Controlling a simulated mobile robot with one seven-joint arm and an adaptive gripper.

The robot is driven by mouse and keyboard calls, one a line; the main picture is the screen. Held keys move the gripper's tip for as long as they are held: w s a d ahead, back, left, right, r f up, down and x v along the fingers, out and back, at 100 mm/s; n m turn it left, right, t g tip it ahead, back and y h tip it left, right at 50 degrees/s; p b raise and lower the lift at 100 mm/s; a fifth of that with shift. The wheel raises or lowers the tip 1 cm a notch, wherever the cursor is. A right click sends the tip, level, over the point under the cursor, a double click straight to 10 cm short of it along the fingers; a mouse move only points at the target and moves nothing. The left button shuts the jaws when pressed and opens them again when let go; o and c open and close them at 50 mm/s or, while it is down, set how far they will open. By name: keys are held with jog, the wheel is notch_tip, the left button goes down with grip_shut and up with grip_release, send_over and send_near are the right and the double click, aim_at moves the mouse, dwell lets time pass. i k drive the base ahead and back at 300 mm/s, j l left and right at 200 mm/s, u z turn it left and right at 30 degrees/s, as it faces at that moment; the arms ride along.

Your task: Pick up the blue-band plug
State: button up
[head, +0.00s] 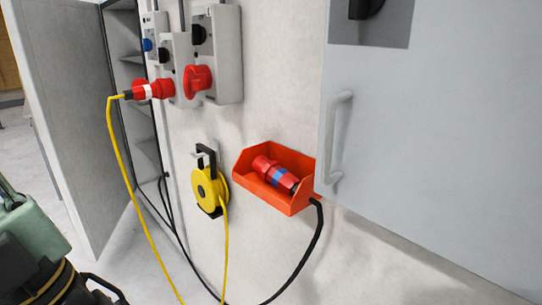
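The blue-band plug (263,164) is red with a blue band around its middle and a dark end at the lower right. It lies tilted in an open orange-red wall tray (289,205). A black cable runs from beside the tray's lower right side down to the floor. The tray's front wall stands in front of the plug's lower side. My gripper is not clearly visible in the head view.
A grey cabinet door with a handle (335,138) stands close to the tray's right. A yellow cable reel (208,190) hangs left of it. A white-band red plug (152,90) sits in a wall socket, with its yellow cable hanging down. Green and black equipment (30,235) stands at lower left.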

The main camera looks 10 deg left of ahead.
aim_at(272, 172)
jog(key=i+j, duration=0.1)
jog(key=j, duration=0.4)
jog(key=i+j, duration=0.1)
jog(key=j, duration=0.4)
jog(key=j+z, duration=0.35)
jog(key=j, duration=0.7)
jog(key=z, duration=1.25)
jog(key=i+j, duration=0.1)
jog(key=i, duration=0.45)
